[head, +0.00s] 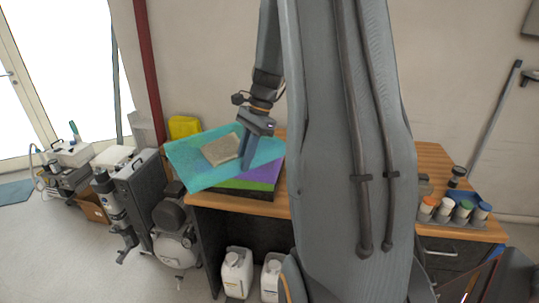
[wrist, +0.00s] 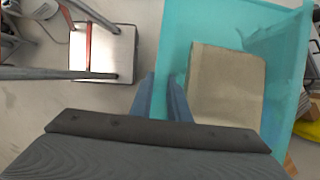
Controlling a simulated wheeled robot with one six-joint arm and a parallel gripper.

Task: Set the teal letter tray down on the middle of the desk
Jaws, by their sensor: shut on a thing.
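The teal letter tray (head: 195,178) is tilted over the left end of the wooden desk (head: 435,170). A tan block-like item (head: 221,149) lies in it. My gripper (head: 247,160) is shut on the tray's right side in the head view. In the wrist view my gripper (wrist: 165,105) grips the edge of the tray (wrist: 215,22), with the tan item (wrist: 226,85) beside the fingers. My own arm hides the middle of the desk in the head view.
A purple and green stack (head: 262,175) lies on the desk's left end, partly under the tray. A rack of capped bottles (head: 455,212) stands on the right end. White jugs (head: 236,270) are below the desk. Compressor equipment (head: 175,230) stands at left.

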